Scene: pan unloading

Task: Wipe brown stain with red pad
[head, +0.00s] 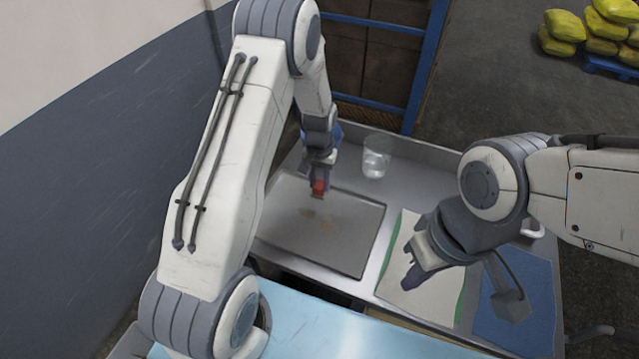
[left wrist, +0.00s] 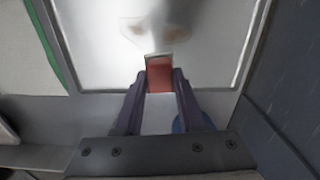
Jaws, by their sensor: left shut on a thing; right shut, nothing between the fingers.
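My left gripper (head: 319,180) is shut on the red pad (head: 318,187) near the far edge of the metal tray (head: 350,262). I cannot tell whether the pad touches the tray. The brown stain (head: 318,218) shows as faint patches on the tray, just in front of the pad. It also shows in the left wrist view (left wrist: 172,34), apart from the pad. My right gripper (head: 411,279) is shut and empty above the white cloth.
A clear glass (head: 376,160) stands behind the tray. A white cloth with green edges (head: 455,296) lies right of the tray, and a blue mat (head: 532,318) lies further right. A wall (head: 90,190) runs along the left. Yellow sacks (head: 600,25) are far back right.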

